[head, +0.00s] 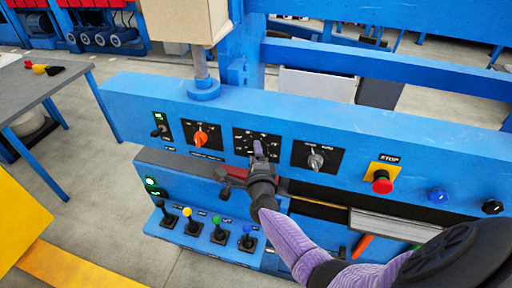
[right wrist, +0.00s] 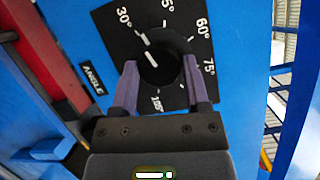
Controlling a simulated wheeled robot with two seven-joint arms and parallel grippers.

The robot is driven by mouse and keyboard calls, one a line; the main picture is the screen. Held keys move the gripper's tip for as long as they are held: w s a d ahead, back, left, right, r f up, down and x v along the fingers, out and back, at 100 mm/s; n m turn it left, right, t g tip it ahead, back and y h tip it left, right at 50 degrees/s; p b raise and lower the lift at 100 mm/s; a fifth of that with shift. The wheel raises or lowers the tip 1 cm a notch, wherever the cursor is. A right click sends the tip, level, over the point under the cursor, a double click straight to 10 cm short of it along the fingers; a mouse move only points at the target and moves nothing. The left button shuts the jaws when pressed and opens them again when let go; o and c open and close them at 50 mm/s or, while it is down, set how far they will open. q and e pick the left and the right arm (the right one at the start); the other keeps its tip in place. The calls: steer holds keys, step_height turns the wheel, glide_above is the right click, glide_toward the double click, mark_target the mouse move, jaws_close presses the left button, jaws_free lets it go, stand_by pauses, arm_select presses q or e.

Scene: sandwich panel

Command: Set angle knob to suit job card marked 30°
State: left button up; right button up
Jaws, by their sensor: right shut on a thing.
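The black angle knob (right wrist: 159,68) sits on a black dial plate (right wrist: 112,15) marked with degree figures, beside an "ANGLE" label. In the right wrist view its white pointer line leans up and left, roughly toward the tick by the 30° figure. My right gripper (right wrist: 160,82) is shut on the knob, with one purple finger on each side. In the head view my right gripper (head: 259,150) covers most of the knob and part of the dial plate (head: 242,136). My left gripper is not in view. No job card can be made out.
The blue panel also carries an orange-red knob (head: 201,138) on the left, a grey knob (head: 316,160) and a red stop button (head: 382,182) on the right. Several coloured levers (head: 216,220) stand below. A grey table (head: 38,84) is at the far left.

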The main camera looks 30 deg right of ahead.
steer(key=shift+n+p, duration=0.6)
steer(key=shift+n, duration=0.1)
steer(key=o, duration=1.3)
steer(key=p+v, duration=0.1)
steer(key=v, duration=0.5)
steer(key=p+v, duration=0.1)
steer(key=v, duration=0.3)
steer(key=shift+r+p, duration=0.3)
steer(key=shift+p, duration=0.05)
